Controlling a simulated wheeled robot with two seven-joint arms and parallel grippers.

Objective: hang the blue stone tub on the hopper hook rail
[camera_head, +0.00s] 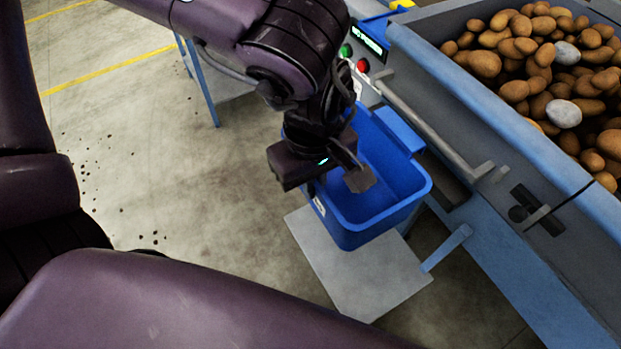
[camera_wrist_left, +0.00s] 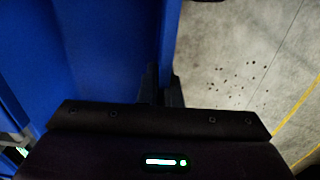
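The grey hook rail (camera_head: 430,125) runs along the hopper's near side, just right of the tub's raised back flange (camera_head: 398,128). I cannot tell whether flange and rail touch. My right gripper is not in view.
A grey platform (camera_head: 335,270) lies below the tub; contact is unclear. The hopper (camera_head: 480,120) holds many potatoes and some pale stones. A control panel (camera_head: 362,55) with green and red buttons is behind the tub. Floor at left is clear apart from crumbs.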

